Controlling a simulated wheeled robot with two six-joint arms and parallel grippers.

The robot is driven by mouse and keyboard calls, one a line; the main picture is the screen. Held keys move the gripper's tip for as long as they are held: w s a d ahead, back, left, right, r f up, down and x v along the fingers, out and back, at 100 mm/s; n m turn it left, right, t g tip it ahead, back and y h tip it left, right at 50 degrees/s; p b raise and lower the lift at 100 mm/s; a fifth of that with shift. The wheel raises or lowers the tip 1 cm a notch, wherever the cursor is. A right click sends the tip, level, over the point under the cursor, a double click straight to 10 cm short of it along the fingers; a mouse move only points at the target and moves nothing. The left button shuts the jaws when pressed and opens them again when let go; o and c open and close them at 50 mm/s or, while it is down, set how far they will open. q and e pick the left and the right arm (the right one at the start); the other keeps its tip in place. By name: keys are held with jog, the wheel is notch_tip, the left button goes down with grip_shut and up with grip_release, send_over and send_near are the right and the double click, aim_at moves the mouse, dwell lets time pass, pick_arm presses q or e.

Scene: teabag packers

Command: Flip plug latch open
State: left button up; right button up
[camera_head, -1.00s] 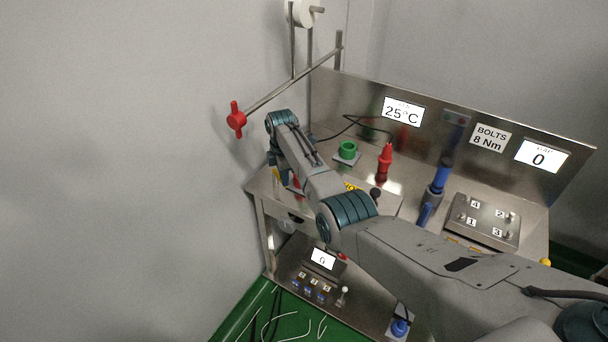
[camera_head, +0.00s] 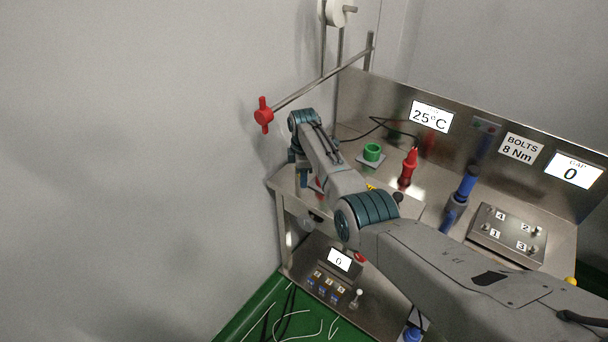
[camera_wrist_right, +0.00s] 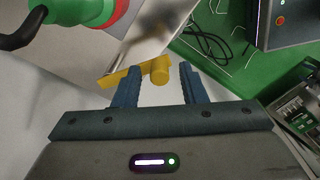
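A yellow lever-like piece (camera_wrist_right: 158,72), which looks like the latch, shows in the right wrist view, with a flat bar and a rounded knob. My right gripper (camera_wrist_right: 158,86) is open, its two blue fingers on either side of the knob; I cannot tell whether they touch it. A green plug body with a red ring and a black cable (camera_wrist_right: 75,10) is at the upper left of that view. In the head view my right gripper (camera_head: 303,178) points down at the bench's left end, mostly hidden by my wrist. My left gripper is not in view.
A green socket (camera_head: 372,152), a red-handled tool (camera_head: 408,170) and a blue tool (camera_head: 466,185) stand on the steel bench. A bolt plate (camera_head: 507,235) is at the right. A red-handled rod (camera_head: 264,115) juts out above the left end. Loose wires lie on the green floor.

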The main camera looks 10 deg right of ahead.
notch_tip(320, 180, up, 11)
jog(key=b, duration=0.2)
dwell(0.6)
jog(key=shift+f, duration=0.15)
